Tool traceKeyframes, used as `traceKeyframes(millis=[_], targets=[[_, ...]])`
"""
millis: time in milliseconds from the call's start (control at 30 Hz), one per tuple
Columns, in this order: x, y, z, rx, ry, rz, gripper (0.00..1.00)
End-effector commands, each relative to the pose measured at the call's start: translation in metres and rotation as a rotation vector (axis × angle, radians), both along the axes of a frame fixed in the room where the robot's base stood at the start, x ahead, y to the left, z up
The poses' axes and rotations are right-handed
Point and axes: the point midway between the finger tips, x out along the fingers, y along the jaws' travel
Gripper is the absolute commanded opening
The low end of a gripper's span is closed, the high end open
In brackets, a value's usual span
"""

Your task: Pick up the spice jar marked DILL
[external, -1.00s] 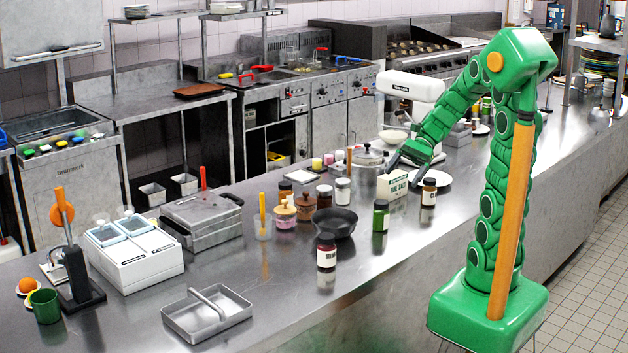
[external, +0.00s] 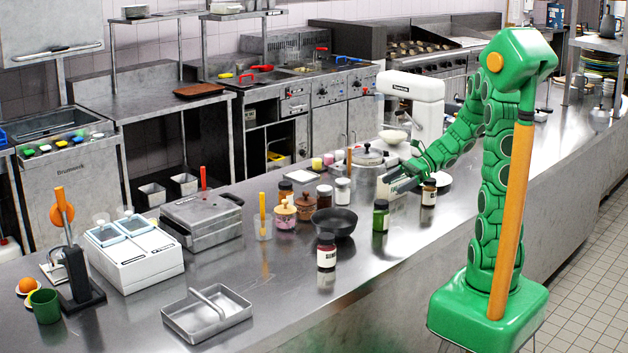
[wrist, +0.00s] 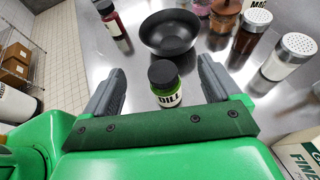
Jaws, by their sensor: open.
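The DILL spice jar (wrist: 165,85) stands upright on the counter, green with a black lid. In the wrist view it sits between my open fingers and beyond the green palm, its label partly legible. In the external view the green jar (external: 380,216) stands a little nearer the counter's front edge than my gripper (external: 391,181). My gripper also shows in the wrist view (wrist: 160,88); its two grey fingers are spread and hold nothing. Whether the fingers are level with the jar is hard to tell.
A black bowl (wrist: 169,33) stands beyond the jar. A red jar (wrist: 112,20) is at the far left, and shakers (wrist: 289,57) stand to the right. A FINE SALT box (wrist: 300,152) is close on the right. Another dark-lidded jar (external: 429,192) stands right of my gripper.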

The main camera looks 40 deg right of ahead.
Motion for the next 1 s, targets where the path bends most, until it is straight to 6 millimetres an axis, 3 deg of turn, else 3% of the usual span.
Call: traceKeyframes(millis=[200,400,567,1000], targets=[[0.0,0.0,-0.054,0.004,0.006,-0.001,0.91],[0.0,0.0,-0.08,0.002,0.0,0.001,0.91],[0.001,0.002,-0.087,0.002,-0.001,0.001,0.91],[0.009,0.027,-0.097,0.001,-0.001,0.003,0.91]])
